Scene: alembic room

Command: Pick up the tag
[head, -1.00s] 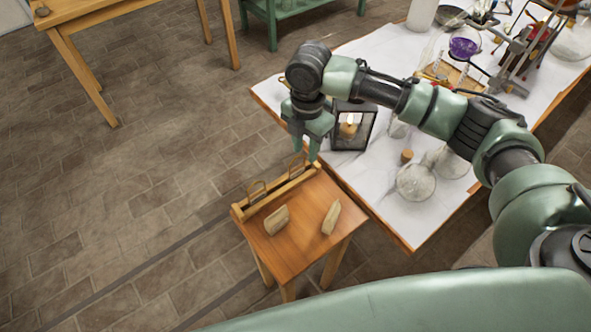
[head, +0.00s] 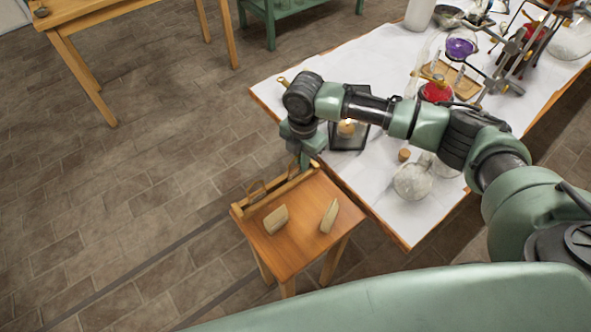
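I cannot make out for certain which thing is the tag. A small wooden table (head: 275,250) carries two pale beige wedge-like pieces, one on the left (head: 276,219) and one on the right (head: 329,216). A wooden rack (head: 262,206) with thin upright frames runs along its back edge; one frame (head: 256,188) shows at the left. My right gripper (head: 304,161) points down at the rack's right end, and it hides that part. Its fingers are small and overlap in view, so I cannot tell whether they are open or hold anything. My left gripper is out of view.
A large table with a white cover (head: 355,68) stands right behind the small one. On it are a lantern (head: 347,129), a round glass flask (head: 413,181), a cork (head: 404,155) and crowded glassware. The floor (head: 130,220) to the left is clear.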

